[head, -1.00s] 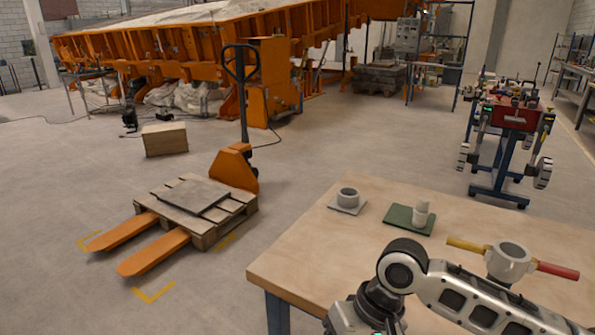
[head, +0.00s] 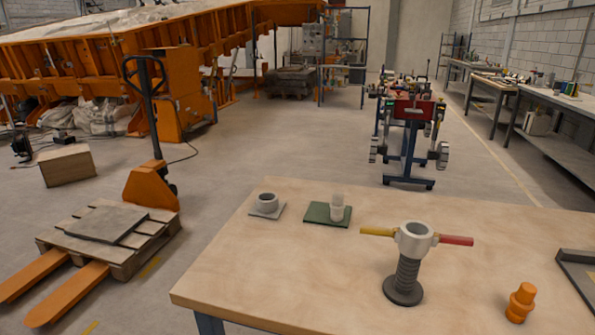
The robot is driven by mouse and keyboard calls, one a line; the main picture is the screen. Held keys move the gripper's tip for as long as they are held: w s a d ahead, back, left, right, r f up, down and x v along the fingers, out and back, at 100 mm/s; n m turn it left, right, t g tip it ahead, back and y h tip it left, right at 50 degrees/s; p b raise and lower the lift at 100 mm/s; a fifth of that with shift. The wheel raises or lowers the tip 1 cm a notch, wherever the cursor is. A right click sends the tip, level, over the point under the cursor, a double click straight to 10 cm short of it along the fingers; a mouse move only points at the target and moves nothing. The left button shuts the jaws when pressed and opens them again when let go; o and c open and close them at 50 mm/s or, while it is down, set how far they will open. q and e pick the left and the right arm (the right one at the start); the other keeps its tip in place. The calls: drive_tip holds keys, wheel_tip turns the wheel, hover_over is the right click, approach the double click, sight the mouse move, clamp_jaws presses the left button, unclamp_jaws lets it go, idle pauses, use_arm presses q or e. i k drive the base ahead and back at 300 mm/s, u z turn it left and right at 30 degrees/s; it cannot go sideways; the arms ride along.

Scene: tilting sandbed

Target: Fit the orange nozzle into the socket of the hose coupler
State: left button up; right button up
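The orange nozzle (head: 521,303) stands on the wooden table near its front right. The hose coupler (head: 415,240) is a pale grey ring-shaped socket on a dark ribbed hose with a round dark base, upright on the table. A yellow handle (head: 377,231) sticks out to its left and a red handle (head: 456,240) to its right. The socket's opening faces up and looks empty. The nozzle is to the right of the coupler, apart from it. Neither of my grippers is in view.
The wooden table (head: 280,270) also carries a grey ring on a square plate (head: 267,204), a white fitting on a green plate (head: 330,213) and a dark-edged tray (head: 580,275) at the right edge. The table's front left is clear. A pallet truck (head: 150,185) stands left on the floor.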

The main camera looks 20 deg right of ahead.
sight(415, 238)
drive_tip(key=z, duration=1.95)
